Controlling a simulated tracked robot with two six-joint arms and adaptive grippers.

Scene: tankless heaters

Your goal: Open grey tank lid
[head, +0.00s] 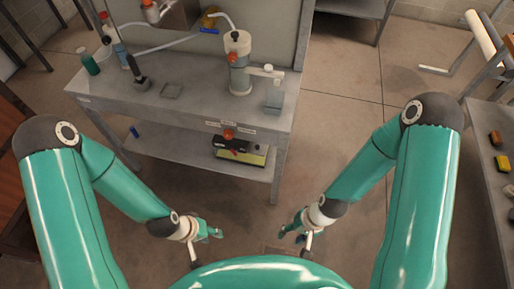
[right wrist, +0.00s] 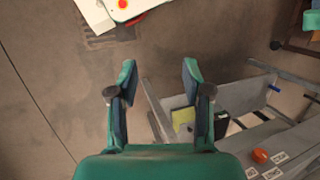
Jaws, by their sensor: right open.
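A pale grey cylindrical tank (head: 239,72) stands upright on the bench, with a rounded top (head: 237,39) in place and a thin hose at it. An orange-red knob sits on its side, and a side fitting (head: 266,73) sticks out to the right. My left gripper (head: 219,233) is low in front of the bench, well apart from the tank; its opening is too small to judge. My right gripper (head: 284,231) is also low in front of the bench. In the right wrist view it (right wrist: 158,72) is open and empty, over the floor.
The grey bench (head: 188,97) has a lower shelf (head: 175,150) with a black and yellow box (head: 240,151). A green bottle (head: 88,62) and a dark-handled tool (head: 139,75) stand left of the tank. Another table (head: 490,130) with small items is at right. Open floor lies between.

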